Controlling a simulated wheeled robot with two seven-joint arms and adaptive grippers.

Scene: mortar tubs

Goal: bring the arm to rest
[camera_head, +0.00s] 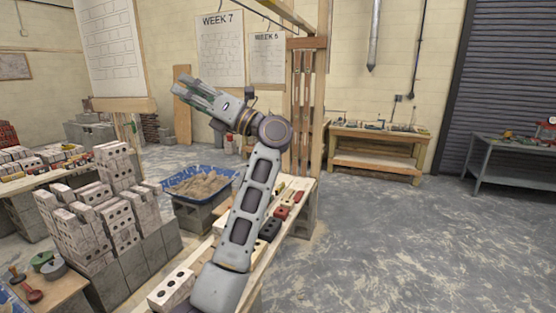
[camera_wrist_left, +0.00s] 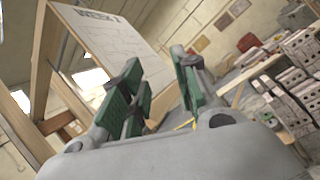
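My left gripper (camera_head: 182,87) is raised in the middle left of the head view, its fingers pointing up and to the left. Its forearm rises from the bottom of the picture above a plank bench. In the left wrist view, the green-padded fingers (camera_wrist_left: 157,78) stand apart with nothing between them. The gripper touches nothing that I can see. My right gripper is in neither view.
Below my arm is a plank bench (camera_head: 262,262) with bricks and small tools. A blue mortar tub (camera_head: 167,184) and stacked bricks (camera_head: 100,215) stand left of it. A wooden post frame (camera_head: 318,90) is behind. The floor (camera_head: 400,240) at right is clear.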

